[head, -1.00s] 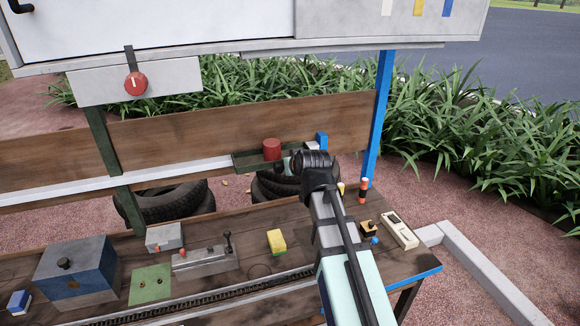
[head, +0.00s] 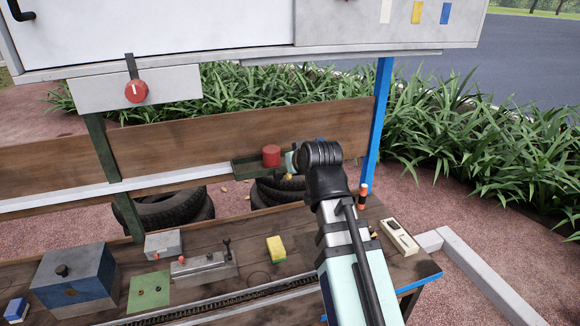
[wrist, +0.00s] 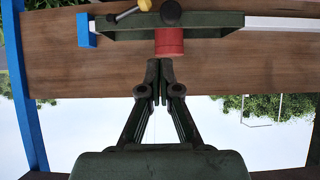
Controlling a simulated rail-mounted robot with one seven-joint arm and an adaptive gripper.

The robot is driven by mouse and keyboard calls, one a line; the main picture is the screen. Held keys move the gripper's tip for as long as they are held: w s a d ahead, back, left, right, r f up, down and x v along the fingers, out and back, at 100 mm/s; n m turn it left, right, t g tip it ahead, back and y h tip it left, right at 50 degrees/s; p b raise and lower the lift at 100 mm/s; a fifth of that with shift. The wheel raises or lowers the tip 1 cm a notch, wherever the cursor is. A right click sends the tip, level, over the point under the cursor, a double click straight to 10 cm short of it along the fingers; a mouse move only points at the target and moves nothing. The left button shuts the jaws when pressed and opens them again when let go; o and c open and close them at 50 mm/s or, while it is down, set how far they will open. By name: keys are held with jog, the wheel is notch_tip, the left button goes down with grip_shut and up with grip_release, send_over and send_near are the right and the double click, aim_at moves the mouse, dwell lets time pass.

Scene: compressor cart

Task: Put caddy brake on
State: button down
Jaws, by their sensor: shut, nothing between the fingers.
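A green tray-like caddy (head: 240,167) sits on the white rail along the wooden board, and a red cylinder (head: 271,156) stands at it. In the wrist view the caddy (wrist: 205,34) runs across the top, with the red cylinder (wrist: 169,41) at its middle. A lever with a yellow end (wrist: 144,5) and a dark round knob (wrist: 170,12) show at the top edge. I cannot tell which part is the brake. My gripper (wrist: 159,82) is shut and empty, its tips close to the red cylinder in the picture; contact is unclear. In the head view my wrist hides the gripper.
A blue block (wrist: 86,31) is at one caddy end. A blue post (head: 378,120) stands right of the board. The bench below holds a yellow block (head: 276,248), a grey lever box (head: 205,268), a blue-grey box (head: 75,280) and a cream device (head: 400,237).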

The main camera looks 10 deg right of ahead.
jog(key=shift+s+r, duration=0.3)
jog(key=shift+s, duration=0.2)
jog(key=shift+m+g+y, duration=0.3)
jog(key=shift+m+y, duration=0.3)
jog(key=shift+y, duration=0.1)
jog(key=d+b, duration=0.2)
jog(key=d, duration=0.1)
jog(key=d+b, duration=0.1)
jog(key=shift+w+d+r+b, duration=0.3)
jog(key=shift+w+d+r, duration=0.05)
jog(key=shift+w+d, duration=0.05)
jog(key=shift+w+f, duration=0.1)
jog(key=shift+w, duration=0.05)
